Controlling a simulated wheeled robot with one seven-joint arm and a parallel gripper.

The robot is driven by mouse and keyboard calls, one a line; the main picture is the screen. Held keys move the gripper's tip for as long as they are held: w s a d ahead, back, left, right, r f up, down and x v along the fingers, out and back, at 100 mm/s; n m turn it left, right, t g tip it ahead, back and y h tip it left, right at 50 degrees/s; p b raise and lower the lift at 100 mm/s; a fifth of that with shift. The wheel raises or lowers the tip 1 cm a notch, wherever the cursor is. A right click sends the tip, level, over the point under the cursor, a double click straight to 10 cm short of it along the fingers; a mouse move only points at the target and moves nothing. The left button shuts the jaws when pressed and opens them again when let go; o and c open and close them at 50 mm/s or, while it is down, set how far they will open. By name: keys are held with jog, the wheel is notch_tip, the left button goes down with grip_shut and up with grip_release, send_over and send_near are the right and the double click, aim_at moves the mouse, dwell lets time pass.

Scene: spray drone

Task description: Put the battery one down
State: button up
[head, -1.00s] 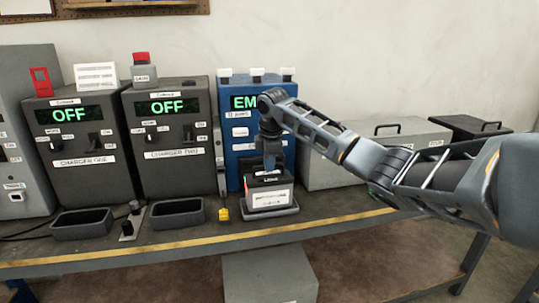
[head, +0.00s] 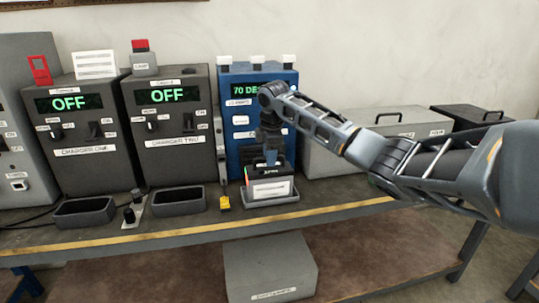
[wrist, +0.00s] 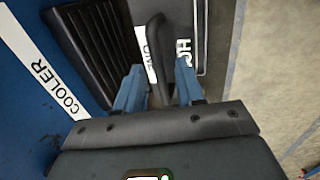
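My gripper (head: 270,160) reaches down onto the battery from above. The battery's underside is hidden.
Chargers one (head: 70,125) and two (head: 168,120), both reading OFF, stand to the left, with empty trays (head: 84,211) (head: 178,201) before them. A small yellow item (head: 225,202) lies left of the battery's tray.

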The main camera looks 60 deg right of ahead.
jog(key=v, duration=1.2)
jog(key=shift+b, duration=0.4)
